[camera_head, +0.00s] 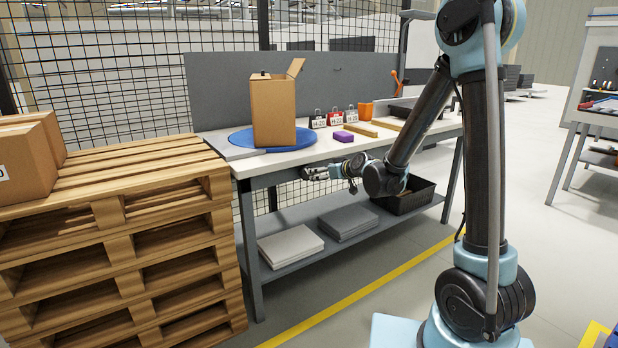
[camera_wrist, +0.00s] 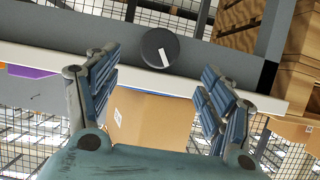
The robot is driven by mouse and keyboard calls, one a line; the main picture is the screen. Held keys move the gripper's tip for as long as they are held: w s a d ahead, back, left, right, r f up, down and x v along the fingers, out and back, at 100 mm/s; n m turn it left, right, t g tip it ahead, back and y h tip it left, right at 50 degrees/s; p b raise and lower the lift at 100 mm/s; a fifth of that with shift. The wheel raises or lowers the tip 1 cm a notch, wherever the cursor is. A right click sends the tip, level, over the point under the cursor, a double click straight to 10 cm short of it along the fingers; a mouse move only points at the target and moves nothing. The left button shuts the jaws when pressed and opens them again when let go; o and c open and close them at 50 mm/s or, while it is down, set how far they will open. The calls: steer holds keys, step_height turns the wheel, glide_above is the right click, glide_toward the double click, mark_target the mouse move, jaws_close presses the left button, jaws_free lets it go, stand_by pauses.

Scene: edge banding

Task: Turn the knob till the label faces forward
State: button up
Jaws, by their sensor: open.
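An open cardboard box (camera_head: 273,112) stands upright on a blue turntable (camera_head: 239,139) on the workbench. No label shows on its faces in the head view. In the wrist view, which looks upside down, the box (camera_wrist: 155,118) has a small white label (camera_wrist: 117,117) at its left edge, partly hidden by my finger. A round dark knob (camera_wrist: 160,47) with a white mark sits on the bench's grey front rail. My gripper (camera_wrist: 158,62) is open, its fingers on either side of the knob in the picture; contact cannot be told. In the head view my gripper (camera_head: 314,172) is at the bench front.
The workbench (camera_head: 318,151) holds a purple block (camera_head: 343,137), tagged items (camera_head: 335,118) and an orange cup (camera_head: 366,111). A black crate (camera_head: 407,197) is on the lower shelf. Stacked pallets (camera_head: 120,240) with a carton (camera_head: 22,165) stand at left.

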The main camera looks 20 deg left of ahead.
mark_target(307, 174)
steer(key=x, duration=1.2)
steer(key=shift+w+a+f, duration=0.15)
steer(key=c, duration=1)
